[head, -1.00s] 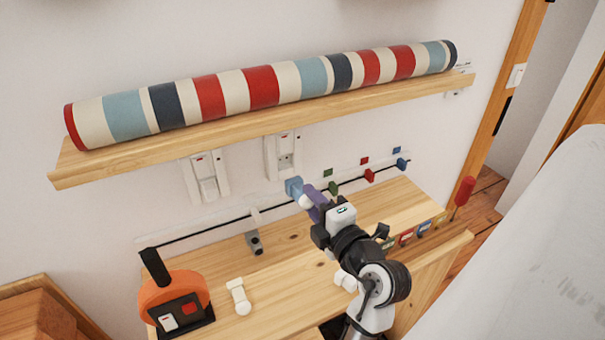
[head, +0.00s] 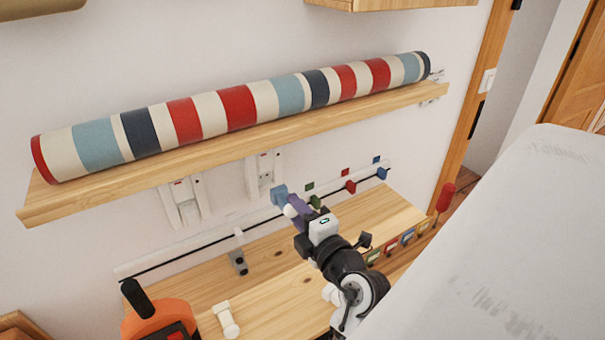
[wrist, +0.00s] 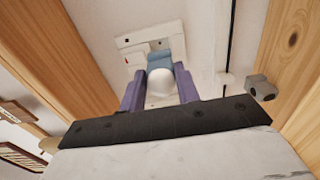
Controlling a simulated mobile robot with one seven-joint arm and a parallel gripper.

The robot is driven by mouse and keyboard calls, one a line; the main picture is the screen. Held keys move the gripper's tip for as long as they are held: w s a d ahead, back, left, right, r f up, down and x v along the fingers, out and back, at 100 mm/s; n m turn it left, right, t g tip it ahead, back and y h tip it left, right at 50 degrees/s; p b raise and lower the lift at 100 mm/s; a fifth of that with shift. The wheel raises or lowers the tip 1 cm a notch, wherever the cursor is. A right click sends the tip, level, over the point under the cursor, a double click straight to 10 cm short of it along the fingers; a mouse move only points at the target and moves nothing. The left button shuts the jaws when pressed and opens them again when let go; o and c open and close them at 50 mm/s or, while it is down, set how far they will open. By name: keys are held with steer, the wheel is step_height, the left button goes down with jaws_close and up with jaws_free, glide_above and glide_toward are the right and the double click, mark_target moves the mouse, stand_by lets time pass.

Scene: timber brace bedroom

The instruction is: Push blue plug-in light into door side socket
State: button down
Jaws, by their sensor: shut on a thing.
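My gripper (head: 291,208) is shut on the blue plug-in light (head: 279,193), which has a blue body and a rounded white end. In the wrist view the purple fingers (wrist: 160,88) sit on either side of the white end (wrist: 161,83), with the blue body (wrist: 160,59) beyond them. The door side socket (head: 264,168) is the right one of two white wall sockets, under the shelf. In the wrist view the light overlaps part of the white socket plate (wrist: 126,41). I cannot tell whether they touch.
A wooden shelf (head: 150,187) with a striped roll (head: 238,107) overhangs the sockets. A rail (head: 195,243) with coloured clips runs along the wall below. The other socket (head: 184,203) is to the left. An orange object (head: 160,318) stands on the wooden desktop (head: 285,292).

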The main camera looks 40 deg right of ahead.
mark_target(282, 194)
steer(key=shift+x, duration=1.9)
steer(key=shift+x, duration=1.35)
steer(key=c, duration=0.9)
jaws_free()
steer(key=shift+c, duration=0.2)
steer(key=b+v, duration=0.3)
steer(key=v, duration=1)
steer(key=shift+s, duration=0.4)
steer(key=shift+a+f, duration=0.1)
steer(key=shift+a, duration=0.05)
